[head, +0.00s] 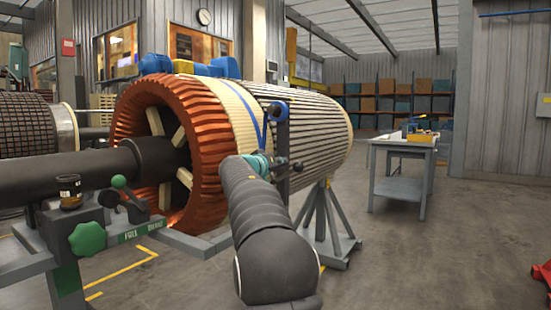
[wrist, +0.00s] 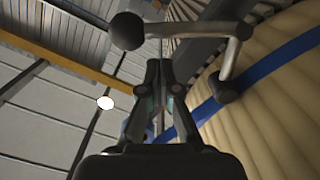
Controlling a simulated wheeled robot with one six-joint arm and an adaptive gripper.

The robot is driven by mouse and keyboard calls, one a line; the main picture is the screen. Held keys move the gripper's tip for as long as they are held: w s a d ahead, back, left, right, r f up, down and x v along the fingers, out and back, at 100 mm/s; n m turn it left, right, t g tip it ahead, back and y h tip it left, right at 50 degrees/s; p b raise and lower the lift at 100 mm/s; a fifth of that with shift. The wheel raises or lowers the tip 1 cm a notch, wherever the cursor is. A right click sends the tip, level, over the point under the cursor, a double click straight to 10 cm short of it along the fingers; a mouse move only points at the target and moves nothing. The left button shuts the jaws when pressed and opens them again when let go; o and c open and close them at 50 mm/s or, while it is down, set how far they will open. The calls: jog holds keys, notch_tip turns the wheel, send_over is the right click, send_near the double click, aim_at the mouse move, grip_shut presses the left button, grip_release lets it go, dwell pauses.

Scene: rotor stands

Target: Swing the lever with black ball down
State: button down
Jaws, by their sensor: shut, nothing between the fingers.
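In the wrist view, the black ball (wrist: 126,30) sits at the left end of a grey lever (wrist: 190,29). The lever runs right, then bends down to a dark hub (wrist: 226,84) beside the blue stripe of the large wound cylinder. My gripper (wrist: 161,64) shows below the lever in that view, its fingers together and empty. The fingertips appear a little below and right of the ball; I cannot tell whether they touch the lever.
The large cylinder with orange windings (head: 213,165) stands close beyond my arm. At left are a green-balled lever (head: 118,182), a green knob (head: 87,239) and a dark jar (head: 69,190). A grey stand (head: 326,232) is at right. A workbench (head: 400,143) stands farther right, with open floor around it.

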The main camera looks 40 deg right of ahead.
jog(key=shift+s+d+f, duration=0.3)
jog(key=shift+s+f, duration=0.05)
jog(key=shift+f, duration=0.35)
